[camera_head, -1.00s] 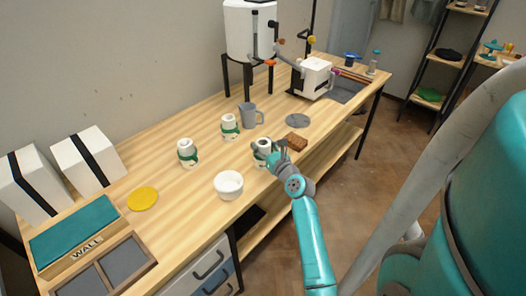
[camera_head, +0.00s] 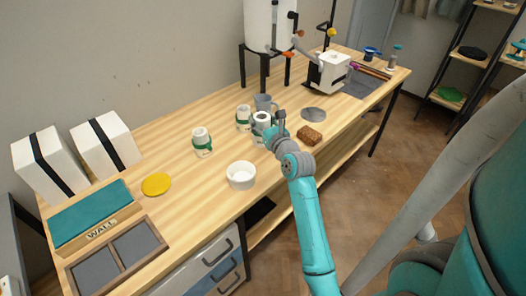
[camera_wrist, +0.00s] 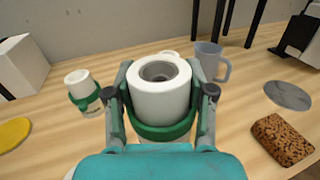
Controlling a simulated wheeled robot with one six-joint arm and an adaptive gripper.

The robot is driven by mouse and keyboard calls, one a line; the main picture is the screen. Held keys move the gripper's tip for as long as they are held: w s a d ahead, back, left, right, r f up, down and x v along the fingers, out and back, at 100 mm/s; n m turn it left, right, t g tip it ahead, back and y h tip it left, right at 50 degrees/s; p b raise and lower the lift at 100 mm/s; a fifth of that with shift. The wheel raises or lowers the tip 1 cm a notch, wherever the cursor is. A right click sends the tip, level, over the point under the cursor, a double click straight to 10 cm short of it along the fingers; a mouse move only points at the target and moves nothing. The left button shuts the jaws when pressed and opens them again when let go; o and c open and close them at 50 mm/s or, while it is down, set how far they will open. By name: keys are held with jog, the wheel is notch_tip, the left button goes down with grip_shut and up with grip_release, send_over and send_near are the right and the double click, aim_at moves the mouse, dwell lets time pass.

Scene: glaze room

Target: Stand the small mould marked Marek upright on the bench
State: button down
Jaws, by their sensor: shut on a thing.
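My gripper (camera_head: 270,131) is shut on a small white mould (camera_head: 261,118) with a green band. In the wrist view the held mould (camera_wrist: 160,98) stands between the two fingers, its round hollow top facing up; it looks roughly upright. It appears raised a little above the bench (camera_head: 185,205), but its base is hidden. Two similar banded moulds stand upright on the bench: one at the left (camera_head: 202,141), one just behind the held mould (camera_head: 243,117). No name can be read on any mould, so I cannot tell which is marked Marek.
A grey mug (camera_head: 265,101) stands close behind the held mould. A white bowl (camera_head: 240,176) is in front. A brown sponge (camera_head: 310,135) and grey disc (camera_head: 313,114) lie right. A yellow disc (camera_head: 156,184) and a tray marked WALL (camera_head: 101,232) are left. Bench between left mould and bowl is clear.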

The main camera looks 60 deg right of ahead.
notch_tip(320, 180, down, 9)
dwell(0.5)
jog(key=shift+f, duration=0.1)
jog(key=shift+c, duration=2)
grip_release()
jog(key=shift+f, duration=0.1)
